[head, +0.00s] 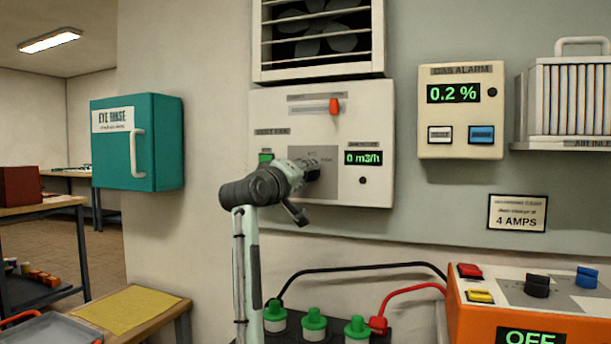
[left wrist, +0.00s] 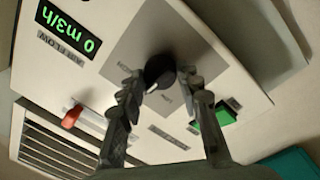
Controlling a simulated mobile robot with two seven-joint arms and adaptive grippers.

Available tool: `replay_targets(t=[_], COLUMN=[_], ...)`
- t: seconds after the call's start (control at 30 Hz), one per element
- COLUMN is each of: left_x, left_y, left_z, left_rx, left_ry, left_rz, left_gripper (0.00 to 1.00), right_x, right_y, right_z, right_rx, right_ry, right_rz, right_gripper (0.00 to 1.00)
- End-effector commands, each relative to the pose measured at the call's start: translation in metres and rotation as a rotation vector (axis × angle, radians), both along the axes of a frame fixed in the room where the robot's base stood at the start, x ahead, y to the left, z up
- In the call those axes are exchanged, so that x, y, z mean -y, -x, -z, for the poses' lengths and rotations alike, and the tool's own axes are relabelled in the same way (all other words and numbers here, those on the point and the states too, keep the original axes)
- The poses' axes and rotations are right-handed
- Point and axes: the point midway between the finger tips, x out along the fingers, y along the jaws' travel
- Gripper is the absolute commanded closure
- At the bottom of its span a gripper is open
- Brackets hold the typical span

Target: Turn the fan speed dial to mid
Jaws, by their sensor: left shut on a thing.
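The black fan speed dial (left wrist: 160,71) sits on a grey plate of the white vent fan panel (head: 376,189). In the left wrist view it is between the fingertips of my left gripper (left wrist: 158,80), which is shut on it. A pale pointer line shows on the dial, but the small labels around it are too blurred to read surely. In the head view my left gripper (head: 308,172) reaches the panel and hides most of the dial. The air flow display (head: 363,158) reads 0 m3/h. My right gripper is not in view.
The panel also has a red lever (head: 334,106) and a green switch (head: 265,157). The fan grille (head: 318,45) is above it. A gas alarm (head: 460,130) hangs to the right, a teal eye rinse box (head: 165,140) to the left. Green-capped cells (head: 314,325) and cables are below.

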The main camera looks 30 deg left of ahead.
Motion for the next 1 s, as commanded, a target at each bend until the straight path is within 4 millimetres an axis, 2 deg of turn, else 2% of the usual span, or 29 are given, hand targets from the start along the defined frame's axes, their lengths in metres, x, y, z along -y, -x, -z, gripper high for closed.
replay_targets(t=[0.23,0.67,0.7,0.87,1.0], left_x=[0.0003,-0.0001,-0.0001,-0.0001,0.0], left_y=[0.0,0.0001,0.0001,0.0001,0.0001], left_z=[0.0005,0.0007,0.0007,0.0006,0.0004], left_rx=[0.014,0.015,0.015,0.015,0.016], left_ry=[0.06,0.069,0.069,0.069,0.068], left_rz=[0.0,-0.001,-0.001,-0.001,0.0], left_gripper=[0.95,0.95,0.65,0.45,0.45], right_x=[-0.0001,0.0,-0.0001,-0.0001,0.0], right_y=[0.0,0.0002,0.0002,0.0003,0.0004], right_z=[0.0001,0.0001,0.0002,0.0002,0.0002], right_rx=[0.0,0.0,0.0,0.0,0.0], right_ry=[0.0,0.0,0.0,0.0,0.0], right_rz=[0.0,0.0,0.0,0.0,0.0], right_gripper=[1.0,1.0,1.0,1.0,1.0])
